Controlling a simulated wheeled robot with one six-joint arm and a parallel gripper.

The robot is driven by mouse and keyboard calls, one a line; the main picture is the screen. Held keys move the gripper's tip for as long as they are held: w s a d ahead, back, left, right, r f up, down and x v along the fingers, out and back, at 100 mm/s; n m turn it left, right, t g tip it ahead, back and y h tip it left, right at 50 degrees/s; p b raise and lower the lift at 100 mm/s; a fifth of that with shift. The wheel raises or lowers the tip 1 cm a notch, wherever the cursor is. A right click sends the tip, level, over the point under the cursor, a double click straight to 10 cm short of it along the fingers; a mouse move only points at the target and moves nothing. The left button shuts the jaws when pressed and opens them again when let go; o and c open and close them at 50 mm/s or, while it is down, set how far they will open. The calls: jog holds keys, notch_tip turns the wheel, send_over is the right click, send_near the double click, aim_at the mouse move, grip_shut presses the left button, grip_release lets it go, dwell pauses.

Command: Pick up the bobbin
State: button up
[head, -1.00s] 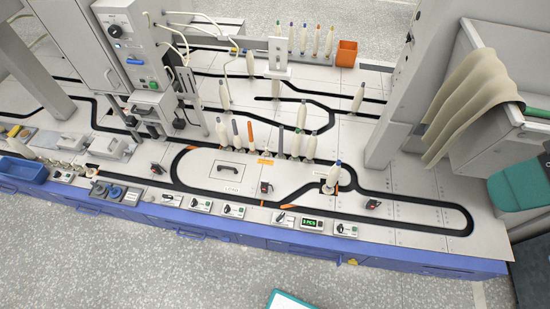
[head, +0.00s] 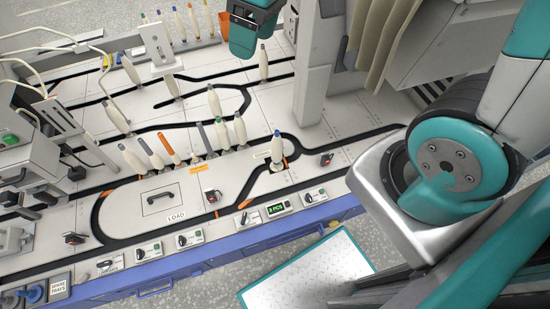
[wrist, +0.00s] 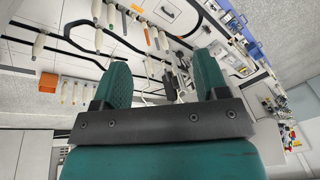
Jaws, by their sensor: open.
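Several cream bobbins stand on the white table. One blue-tipped bobbin (head: 277,148) stands apart on the track loop near the front right. A row of bobbins with grey, orange and pale tips (head: 169,147) stands behind the LOAD plate. The frames do not show which bobbin is meant. In the wrist view my gripper (wrist: 163,78) is open and empty, its two teal fingers wide apart, high above the table. Bobbins, one with an orange top (wrist: 147,36), show beyond the fingers. A teal end part of my arm shows at the top of the head view.
A grey-white pillar (head: 318,60) stands behind the track at the right, with cream cloth hanging beside it. Machine boxes and hoses stand at the left. Control boxes (head: 191,238) line the front edge. An orange bin (wrist: 48,82) shows in the wrist view.

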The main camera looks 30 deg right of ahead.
jog(key=w+d+f+b, duration=0.2)
jog(key=w+f+b, duration=0.1)
jog(key=f, duration=0.3)
jog(key=w+d+f+h+b, duration=0.1)
jog(key=w+d+f+b, duration=0.15)
jog(key=f, duration=0.35)
jog(key=w+d+f+b, duration=0.1)
jog(key=w+f+b, duration=0.25)
jog(key=f, duration=0.25)
jog(key=n+h+b, duration=0.1)
jog(key=h+b, duration=0.1)
jog(key=b, duration=0.9)
send_over(277, 131)
notch_tip(277, 131, down, 19)
jog(key=f+b, duration=0.1)
jog(key=f, duration=0.4)
jog(key=f+b, duration=0.2)
jog(key=f, duration=0.4)
jog(key=shift+s+d+f, duration=0.15)
jog(key=shift+s+d, duration=0.05)
jog(key=f, duration=0.2)
jog(key=f+b, duration=0.1)
jog(key=f, duration=0.1)
jog(key=f+b, duration=0.1)
jog(key=f, duration=0.1)
jog(key=shift+w+a+f, duration=0.1)
jog(key=shift+a+f, duration=0.15)
grip_shut()
jog(key=shift+r, duration=0.15)
